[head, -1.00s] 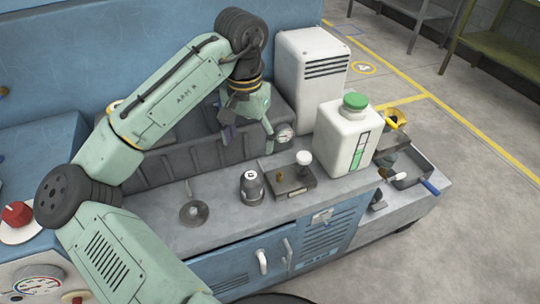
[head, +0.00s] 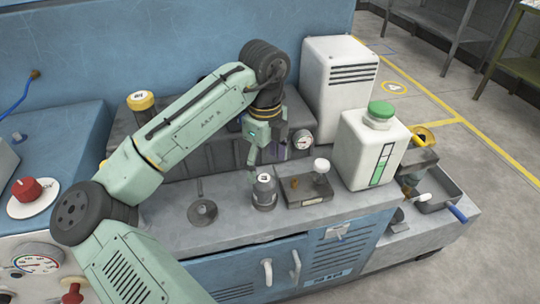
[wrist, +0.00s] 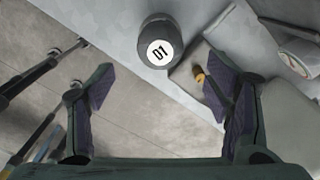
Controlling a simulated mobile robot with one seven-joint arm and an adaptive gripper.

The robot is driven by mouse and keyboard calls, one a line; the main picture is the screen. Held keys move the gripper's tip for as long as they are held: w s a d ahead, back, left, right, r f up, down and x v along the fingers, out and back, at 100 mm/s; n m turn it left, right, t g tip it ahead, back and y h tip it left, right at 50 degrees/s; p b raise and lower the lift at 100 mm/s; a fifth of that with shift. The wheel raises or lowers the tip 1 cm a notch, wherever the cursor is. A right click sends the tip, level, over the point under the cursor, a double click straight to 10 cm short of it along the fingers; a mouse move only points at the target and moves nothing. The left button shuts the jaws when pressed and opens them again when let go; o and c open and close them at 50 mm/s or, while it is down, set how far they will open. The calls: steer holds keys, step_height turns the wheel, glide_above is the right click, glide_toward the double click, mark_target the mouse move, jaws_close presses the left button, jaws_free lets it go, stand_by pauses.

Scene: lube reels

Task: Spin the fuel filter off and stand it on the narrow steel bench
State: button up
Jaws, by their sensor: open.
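A dark grey canister with a white round top label (head: 264,190) stands upright on the grey worktop; I take it for the fuel filter. In the wrist view the canister (wrist: 158,46) shows "01" on its top, ahead of and between the fingers. My gripper (head: 267,152) is open and empty, just above and behind the canister in the head view. Its spread fingers also show in the wrist view (wrist: 158,88), apart from the canister. Whether the canister is threaded onto something is hidden. The grey worktop (head: 235,222) is long and narrow; I cannot tell whether it is the named bench.
Close right of the canister is a block with a white knob (head: 308,191). A round plate with an upright rod (head: 202,211) stands left. A white jug with a green cap (head: 368,150), a pressure gauge (head: 303,140) and a yellow-topped canister (head: 141,102) are nearby. A steel table (head: 440,30) stands behind.

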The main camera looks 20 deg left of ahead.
mark_target(267, 178)
step_height(267, 178, down, 9)
steer(key=shift+r+p, duration=0.1)
steer(key=shift+p, duration=0.4)
steer(key=c, duration=1.4)
steer(key=shift+d+r+n+p, duration=0.1)
steer(key=shift+r+n+p, duration=0.1)
steer(key=shift+n+p, duration=0.65)
steer(key=n, duration=0.3)
steer(key=shift+w+f+n, duration=0.1)
steer(key=shift+f+n, duration=0.1)
steer(key=shift+n, duration=0.05)
steer(key=shift+p, duration=0.35)
